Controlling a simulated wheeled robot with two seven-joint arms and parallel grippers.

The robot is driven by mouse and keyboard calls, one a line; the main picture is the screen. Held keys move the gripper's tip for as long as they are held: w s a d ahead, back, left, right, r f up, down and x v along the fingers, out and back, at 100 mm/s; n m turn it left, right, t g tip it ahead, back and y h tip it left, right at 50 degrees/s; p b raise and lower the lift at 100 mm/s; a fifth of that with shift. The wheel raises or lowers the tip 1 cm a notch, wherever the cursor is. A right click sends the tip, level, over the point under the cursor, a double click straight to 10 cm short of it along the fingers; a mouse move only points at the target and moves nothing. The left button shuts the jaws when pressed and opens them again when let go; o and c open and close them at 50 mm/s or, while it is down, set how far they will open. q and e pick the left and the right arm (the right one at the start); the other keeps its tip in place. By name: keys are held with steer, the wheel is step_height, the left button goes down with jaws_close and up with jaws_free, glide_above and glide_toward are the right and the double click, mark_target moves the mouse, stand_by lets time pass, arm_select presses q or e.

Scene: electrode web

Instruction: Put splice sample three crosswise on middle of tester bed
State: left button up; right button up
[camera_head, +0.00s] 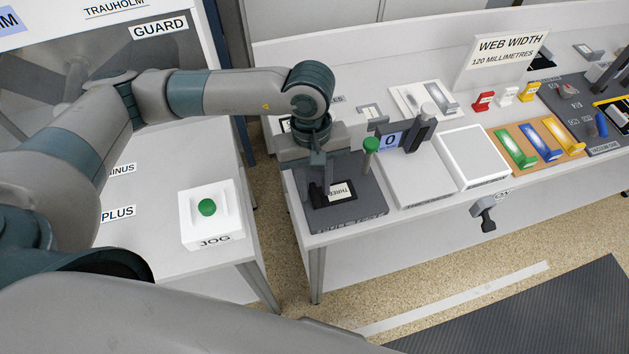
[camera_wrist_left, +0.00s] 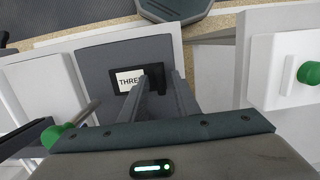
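Splice sample three, with a white label reading THREE (camera_head: 341,190) and a black upright part at its left, is over the dark grey tester bed (camera_head: 362,212) at the bench's left end. It appears to lie flat on the bed. The label also shows in the left wrist view (camera_wrist_left: 129,81), beside the black part. My left gripper (camera_head: 318,184) points down at the black part. In the left wrist view its fingers (camera_wrist_left: 162,80) reach to that part, but whether they clamp it is unclear. My right gripper is not in view.
A green-knobbed post (camera_head: 371,146) and a grey post with a display reading 0 (camera_head: 390,139) stand close behind the bed. A white box with a green JOG button (camera_head: 207,207) is on the left machine. Coloured pieces (camera_head: 540,142) lie farther right.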

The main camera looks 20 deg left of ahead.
arm_select(q)
steer(key=shift+r, duration=0.2)
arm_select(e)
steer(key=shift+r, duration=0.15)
